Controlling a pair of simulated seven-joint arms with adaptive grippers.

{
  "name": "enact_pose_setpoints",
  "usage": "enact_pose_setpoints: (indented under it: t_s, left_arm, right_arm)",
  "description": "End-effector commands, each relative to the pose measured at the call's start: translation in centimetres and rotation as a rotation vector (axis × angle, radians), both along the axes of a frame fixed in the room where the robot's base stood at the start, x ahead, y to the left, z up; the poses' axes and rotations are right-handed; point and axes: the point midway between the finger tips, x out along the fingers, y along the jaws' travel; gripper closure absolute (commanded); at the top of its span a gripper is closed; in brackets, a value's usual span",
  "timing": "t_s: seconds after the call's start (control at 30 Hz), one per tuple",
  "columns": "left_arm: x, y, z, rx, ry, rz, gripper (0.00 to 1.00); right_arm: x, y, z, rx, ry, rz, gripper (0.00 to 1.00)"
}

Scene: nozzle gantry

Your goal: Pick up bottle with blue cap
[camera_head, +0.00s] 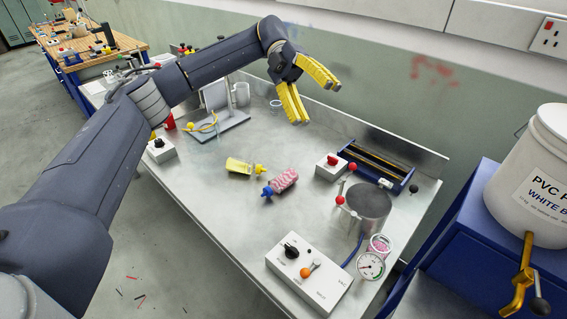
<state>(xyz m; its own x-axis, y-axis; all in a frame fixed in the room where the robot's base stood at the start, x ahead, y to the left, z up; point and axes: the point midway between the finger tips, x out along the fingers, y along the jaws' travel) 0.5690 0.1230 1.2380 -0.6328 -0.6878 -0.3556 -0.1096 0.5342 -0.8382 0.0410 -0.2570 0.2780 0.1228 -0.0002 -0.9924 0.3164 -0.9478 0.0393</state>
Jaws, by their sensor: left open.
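The bottle with the blue cap (282,182) lies on its side on the metal table, near its middle. Its body is pink and white patterned, and its blue cap points to the lower left. My left gripper (317,103) has yellow fingers spread apart and is empty. It is above the back part of the table, up and to the right of the bottle in the picture, and clear of it. My right gripper is not in view.
A yellow bottle (242,167) lies close left of the blue-capped one. Bare table (215,205) lies in front.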

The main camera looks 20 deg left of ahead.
Motion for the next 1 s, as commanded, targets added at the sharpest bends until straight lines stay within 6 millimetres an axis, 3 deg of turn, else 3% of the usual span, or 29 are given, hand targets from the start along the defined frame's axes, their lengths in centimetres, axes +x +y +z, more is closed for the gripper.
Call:
enact_pose_setpoints:
  t_s: [0.1, 0.2, 0.33, 0.47, 0.67, 0.83, 1.0]
  left_arm:
    - [2.0, 2.8, -6.5, 0.196, -0.184, 0.040, 0.27]
    - [3.9, 5.6, -11.3, 0.344, -0.331, 0.041, 0.27]
    - [6.1, 8.9, -15.9, 0.497, -0.501, 0.005, 0.27]
    - [8.2, 11.1, -18.0, 0.593, -0.646, -0.042, 0.27]
    - [10.7, 12.9, -18.8, 0.654, -0.794, -0.094, 0.27]
    - [10.7, 12.6, -20.1, 0.636, -0.816, -0.120, 0.27]
    - [10.4, 12.1, -23.1, 0.634, -0.814, -0.121, 0.27]
  right_arm:
    - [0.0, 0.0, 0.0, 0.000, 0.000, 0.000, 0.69]
    - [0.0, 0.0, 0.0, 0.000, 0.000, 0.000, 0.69]
    - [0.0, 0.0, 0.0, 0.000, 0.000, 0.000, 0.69]
    - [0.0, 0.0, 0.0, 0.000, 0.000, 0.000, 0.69]
    - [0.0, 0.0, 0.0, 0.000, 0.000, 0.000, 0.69]
    - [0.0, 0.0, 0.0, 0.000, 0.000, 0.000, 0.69]
    - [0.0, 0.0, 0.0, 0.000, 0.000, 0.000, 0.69]
